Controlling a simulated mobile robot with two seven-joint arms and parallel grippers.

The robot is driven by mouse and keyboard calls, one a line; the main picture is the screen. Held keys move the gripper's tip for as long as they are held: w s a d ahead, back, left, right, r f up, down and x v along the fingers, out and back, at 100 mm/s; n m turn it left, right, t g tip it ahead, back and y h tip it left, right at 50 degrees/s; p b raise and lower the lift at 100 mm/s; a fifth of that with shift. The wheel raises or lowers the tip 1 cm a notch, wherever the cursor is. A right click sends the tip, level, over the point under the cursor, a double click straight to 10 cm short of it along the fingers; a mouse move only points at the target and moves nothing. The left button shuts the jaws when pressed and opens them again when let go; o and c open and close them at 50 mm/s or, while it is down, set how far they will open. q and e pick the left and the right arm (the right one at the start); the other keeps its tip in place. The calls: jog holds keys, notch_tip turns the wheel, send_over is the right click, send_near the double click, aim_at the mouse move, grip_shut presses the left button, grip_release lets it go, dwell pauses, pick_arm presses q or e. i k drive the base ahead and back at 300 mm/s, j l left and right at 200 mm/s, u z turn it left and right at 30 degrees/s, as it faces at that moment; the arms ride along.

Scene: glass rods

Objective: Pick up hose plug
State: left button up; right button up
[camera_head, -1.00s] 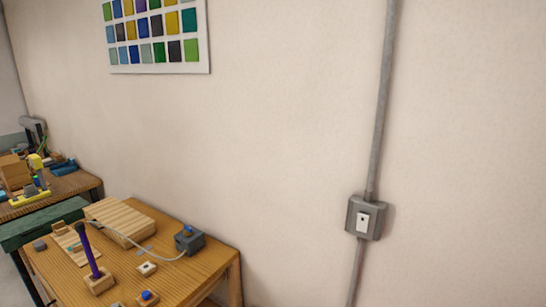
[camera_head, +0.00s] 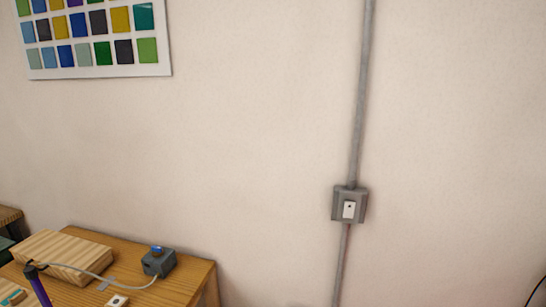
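I cannot make out a hose plug for certain in the head view. A thin pale hose or cord (camera_head: 85,271) runs over the wooden table (camera_head: 197,279) at the lower left. It curves from the dark top of an upright purple rod (camera_head: 42,291) to near a grey box (camera_head: 160,264) with a blue knob on top. What its ends join to is too small to tell. Neither of my grippers shows.
A pale wooden block (camera_head: 62,250) lies on the table beside a small white-topped piece (camera_head: 117,301). A grey wall box (camera_head: 349,204) sits on a vertical conduit (camera_head: 362,90). A colour chart (camera_head: 100,72) hangs upper left. A dark curved line (camera_head: 537,289) shows lower right.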

aim_at(31, 272)
jog(key=j+z, duration=0.15)
jog(key=j, duration=0.35)
jog(key=k+j+z, duration=0.2)
jog(key=j, duration=0.3)
jog(key=k+j, duration=0.1)
jog(key=j, duration=0.75)
jog(key=k+j+z, duration=0.1)
jog(key=j, duration=0.35)
jog(key=k+j, duration=0.15)
jog(key=j, duration=0.25)
jog(key=k+j, duration=0.1)
jog(key=j, duration=0.3)
